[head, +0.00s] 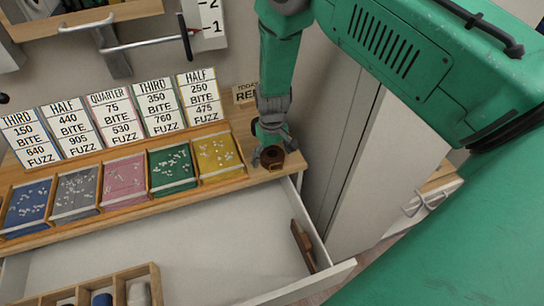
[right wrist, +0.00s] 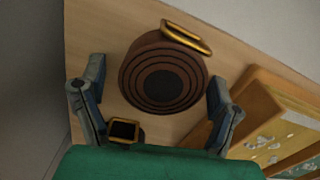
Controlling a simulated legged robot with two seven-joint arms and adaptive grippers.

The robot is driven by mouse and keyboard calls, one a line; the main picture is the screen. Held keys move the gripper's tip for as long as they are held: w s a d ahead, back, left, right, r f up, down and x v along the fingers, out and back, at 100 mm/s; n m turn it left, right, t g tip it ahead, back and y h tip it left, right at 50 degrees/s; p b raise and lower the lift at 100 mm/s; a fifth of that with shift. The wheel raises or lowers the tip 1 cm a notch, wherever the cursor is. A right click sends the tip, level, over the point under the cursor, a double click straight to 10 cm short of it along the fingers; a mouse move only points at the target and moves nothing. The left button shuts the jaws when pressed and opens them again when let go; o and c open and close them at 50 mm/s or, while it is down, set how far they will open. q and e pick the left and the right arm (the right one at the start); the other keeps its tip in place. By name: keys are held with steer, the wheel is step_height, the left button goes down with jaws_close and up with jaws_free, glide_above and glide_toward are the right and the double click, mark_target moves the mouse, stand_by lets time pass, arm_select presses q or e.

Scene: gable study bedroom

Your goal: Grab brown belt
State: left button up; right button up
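A brown belt (right wrist: 163,78), rolled into a coil, sits on the wooden desk top in the right wrist view, with a brass buckle (right wrist: 187,38) at its upper right. In the head view the belt (head: 272,160) is small and dark at the desk's right front corner, partly hidden by my right gripper (head: 271,142). My right gripper is open, one finger on each side of the coil. In the right wrist view, gaps show between the fingers and the belt. My left gripper is not in view.
A small gold-framed black square (right wrist: 125,130) lies beside the coil. Several coloured trays (head: 123,181) and price cards (head: 150,108) line the desk. Below is an open white drawer (head: 200,262) with a brown strip (head: 303,245) and a wooden divider box (head: 100,283). A white cabinet (head: 385,170) stands right.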

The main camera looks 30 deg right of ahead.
steer(key=c, duration=1.1)
steer(key=shift+a, duration=0.1)
steer(key=shift+r, duration=0.15)
